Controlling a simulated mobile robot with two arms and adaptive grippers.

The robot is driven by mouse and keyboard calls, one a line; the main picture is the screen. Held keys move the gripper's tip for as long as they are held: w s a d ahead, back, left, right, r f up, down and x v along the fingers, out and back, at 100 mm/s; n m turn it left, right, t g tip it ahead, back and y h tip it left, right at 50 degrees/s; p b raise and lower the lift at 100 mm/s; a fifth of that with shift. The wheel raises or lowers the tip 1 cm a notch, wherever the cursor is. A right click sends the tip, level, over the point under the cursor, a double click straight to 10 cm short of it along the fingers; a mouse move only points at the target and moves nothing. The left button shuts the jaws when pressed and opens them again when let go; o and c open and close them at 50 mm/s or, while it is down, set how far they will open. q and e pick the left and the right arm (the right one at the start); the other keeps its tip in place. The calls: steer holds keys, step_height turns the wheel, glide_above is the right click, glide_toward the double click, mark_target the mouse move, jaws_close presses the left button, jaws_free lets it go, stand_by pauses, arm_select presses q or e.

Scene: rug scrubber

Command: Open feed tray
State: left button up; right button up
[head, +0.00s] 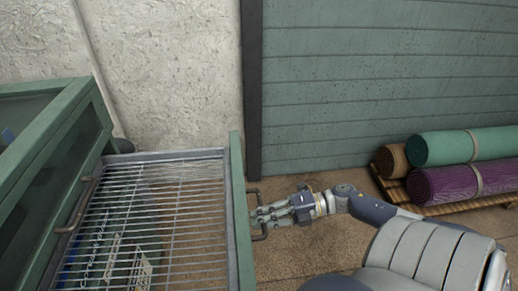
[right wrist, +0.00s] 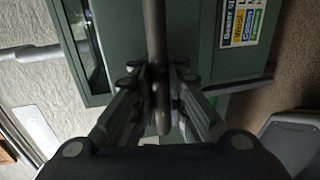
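The feed tray (head: 190,158) is a metal frame with a wire grid and a green front panel (head: 238,190). In the head view it stands out to the right of the green cabinet (head: 62,135). A bronze bar handle (head: 254,191) is on the panel's outer face. My right gripper (head: 262,214) is at this handle. In the right wrist view the handle bar (right wrist: 155,30) runs between the two fingers of my right gripper (right wrist: 160,78), which are closed against it from both sides. My left gripper is not in view.
A second handle (head: 78,205) is on the cabinet's side. A printed label (head: 120,265) shows beneath the grid. Rolled rugs, green (head: 450,147) and purple (head: 460,183), lie on a wooden pallet at the right. Brown floor is free between tray and pallet.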

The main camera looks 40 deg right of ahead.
steer(key=o, duration=0.4)
steer(key=shift+w+r, duration=0.1)
steer(key=shift+r, duration=0.05)
steer(key=v, duration=1.2)
